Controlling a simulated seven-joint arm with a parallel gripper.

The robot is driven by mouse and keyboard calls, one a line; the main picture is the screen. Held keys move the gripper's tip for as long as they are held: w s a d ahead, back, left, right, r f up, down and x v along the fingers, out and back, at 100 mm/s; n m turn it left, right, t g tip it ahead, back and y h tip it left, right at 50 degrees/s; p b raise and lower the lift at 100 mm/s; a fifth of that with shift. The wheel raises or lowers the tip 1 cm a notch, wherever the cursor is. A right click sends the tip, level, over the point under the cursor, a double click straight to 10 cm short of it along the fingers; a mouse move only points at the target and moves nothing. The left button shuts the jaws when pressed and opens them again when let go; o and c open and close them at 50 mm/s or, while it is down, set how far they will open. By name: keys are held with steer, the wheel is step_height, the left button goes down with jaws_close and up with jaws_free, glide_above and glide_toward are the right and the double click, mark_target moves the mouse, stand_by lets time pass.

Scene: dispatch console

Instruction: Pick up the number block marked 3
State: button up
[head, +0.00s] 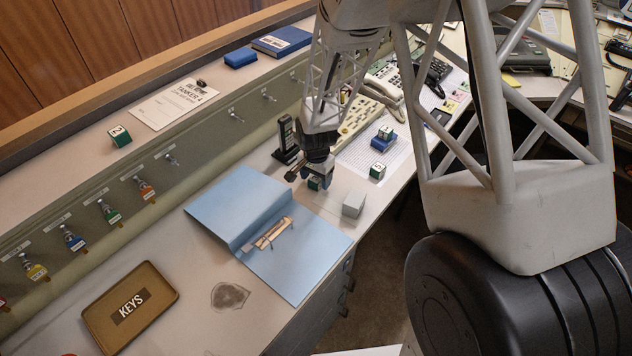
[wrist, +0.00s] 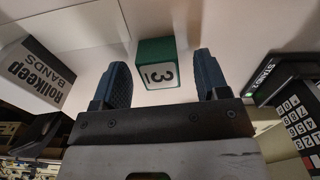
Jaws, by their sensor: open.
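The number block marked 3 (wrist: 160,72) is green with a white face, and the wrist view shows it between my two blue finger pads, with space on both sides. My gripper (wrist: 163,80) is open around or just above it; the wrist view does not settle the exact height. In the head view my gripper (head: 316,172) is low over the desk, and a bit of the green block (head: 314,184) shows under it, mostly hidden by the fingers.
A grey-white box (head: 353,204), labelled Rollkeep Bands (wrist: 38,75) in the wrist view, stands close to the right. A black handset (head: 287,140) stands just behind. A blue open binder (head: 262,230) lies to the left. Other number blocks (head: 377,171) (head: 120,136) stand farther off.

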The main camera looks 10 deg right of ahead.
steer(key=shift+f, duration=0.45)
steer(key=c, duration=1)
steer(key=shift+r, duration=0.15)
steer(key=shift+r, duration=0.6)
steer(key=shift+s+r, duration=0.15)
steer(key=shift+r, duration=0.45)
steer(key=shift+s+r, duration=0.15)
steer(key=shift+r, duration=0.4)
steer(key=s+d, duration=0.1)
steer(key=s, duration=0.4)
steer(key=s+d+r, duration=0.1)
steer(key=s, duration=0.9)
steer(key=shift+d+r, duration=0.15)
steer(key=shift+d, duration=0.25)
